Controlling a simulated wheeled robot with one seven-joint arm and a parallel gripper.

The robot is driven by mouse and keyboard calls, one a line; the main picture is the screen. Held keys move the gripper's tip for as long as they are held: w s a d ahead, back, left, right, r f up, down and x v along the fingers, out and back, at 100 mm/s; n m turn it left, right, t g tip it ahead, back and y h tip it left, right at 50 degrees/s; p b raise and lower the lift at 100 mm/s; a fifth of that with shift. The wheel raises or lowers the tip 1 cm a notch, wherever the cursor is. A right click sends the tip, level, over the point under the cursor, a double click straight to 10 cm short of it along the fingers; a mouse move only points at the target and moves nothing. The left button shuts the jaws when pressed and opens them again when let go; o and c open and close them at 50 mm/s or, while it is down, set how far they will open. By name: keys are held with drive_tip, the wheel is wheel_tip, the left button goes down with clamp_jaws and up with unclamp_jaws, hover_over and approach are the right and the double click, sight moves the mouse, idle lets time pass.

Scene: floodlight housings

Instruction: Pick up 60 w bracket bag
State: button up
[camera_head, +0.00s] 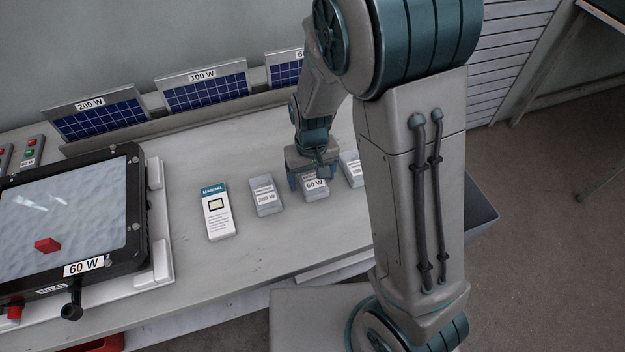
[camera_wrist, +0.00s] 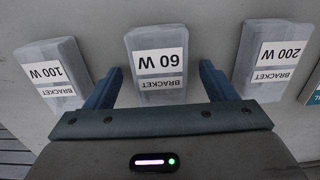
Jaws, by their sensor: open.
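The 60 W bracket bag (camera_head: 318,192) is a grey packet with a white label, lying on the table. In the wrist view the 60 W bracket bag (camera_wrist: 158,92) shows between the two blue fingers, its label upside down. My gripper (camera_head: 306,181) is open above it, with one finger on each side. In the wrist view my gripper (camera_wrist: 158,84) shows a gap between each finger and the bag. Whether the fingers reach down to the table is not clear.
The 200 W bag (camera_head: 266,196) and the 100 W bag (camera_head: 353,170) lie close on either side. A manual packet (camera_head: 217,212) lies further left. The 60 W floodlight housing (camera_head: 70,220) stands at the left. Solar panels (camera_head: 203,86) line the back.

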drive_tip(key=shift+f, duration=0.1)
drive_tip(key=c, duration=1.1)
drive_tip(key=shift+c, duration=0.2)
